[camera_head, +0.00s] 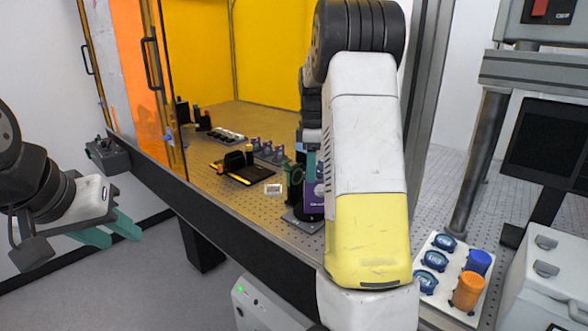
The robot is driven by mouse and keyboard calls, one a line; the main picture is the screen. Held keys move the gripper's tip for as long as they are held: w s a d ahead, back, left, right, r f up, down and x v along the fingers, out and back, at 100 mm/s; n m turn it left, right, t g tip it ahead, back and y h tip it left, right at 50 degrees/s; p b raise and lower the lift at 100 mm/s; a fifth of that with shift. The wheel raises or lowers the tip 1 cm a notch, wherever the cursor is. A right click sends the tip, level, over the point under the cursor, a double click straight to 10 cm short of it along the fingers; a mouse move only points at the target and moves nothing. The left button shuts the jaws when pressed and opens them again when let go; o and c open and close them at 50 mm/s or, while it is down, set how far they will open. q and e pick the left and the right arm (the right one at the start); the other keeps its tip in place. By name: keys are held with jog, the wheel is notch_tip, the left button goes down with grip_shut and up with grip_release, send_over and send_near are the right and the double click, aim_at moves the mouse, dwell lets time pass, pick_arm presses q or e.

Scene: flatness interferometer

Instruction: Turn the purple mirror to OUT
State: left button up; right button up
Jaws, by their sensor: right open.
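A purple mirror mount (313,198) stands on the perforated optical table, just left of my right forearm, which covers part of it. Its lever or label setting cannot be read. My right gripper (309,165) hangs down at the mount, with teal fingers close to its top. It is open and mostly hidden by my arm, so I cannot tell whether it touches the mirror. My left gripper (112,232) is open and empty, out over the floor in front of the table.
Black mounts (236,160), several dark blue optics (268,150) and a small white label (273,189) are on the table. An orange door panel (142,70) stands at left. A white tray (445,299) with blue and orange items lies at right.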

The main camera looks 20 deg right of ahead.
grip_shut()
jog(key=shift+m, duration=0.3)
jog(key=m, duration=0.3)
jog(key=shift+m, duration=2.6)
grip_release()
